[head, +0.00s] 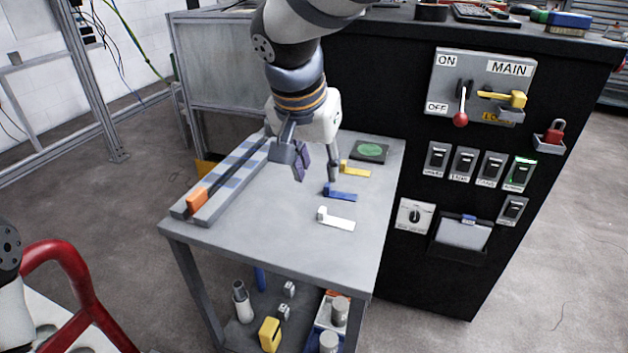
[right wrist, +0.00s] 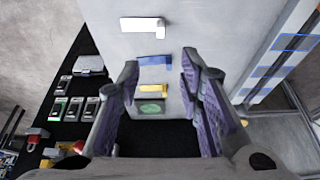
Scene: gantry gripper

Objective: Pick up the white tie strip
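The white tie strip (head: 337,219) lies flat on the grey table (head: 270,225), near the table's right side, with a small raised block at its left end. It also shows at the top of the right wrist view (right wrist: 138,25). My right gripper (head: 316,172) is open and empty above the table, farther back and a little left of the white strip. In the right wrist view its fingers (right wrist: 159,75) are spread apart with nothing between the tips. My left gripper is not in view.
A blue strip (head: 341,193) and a yellow strip (head: 355,168) lie behind the white one, with a green-disc pad (head: 370,150) beyond. A rail with an orange block (head: 197,199) runs along the left. A black switch cabinet (head: 400,260) stands at right. The table's front is clear.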

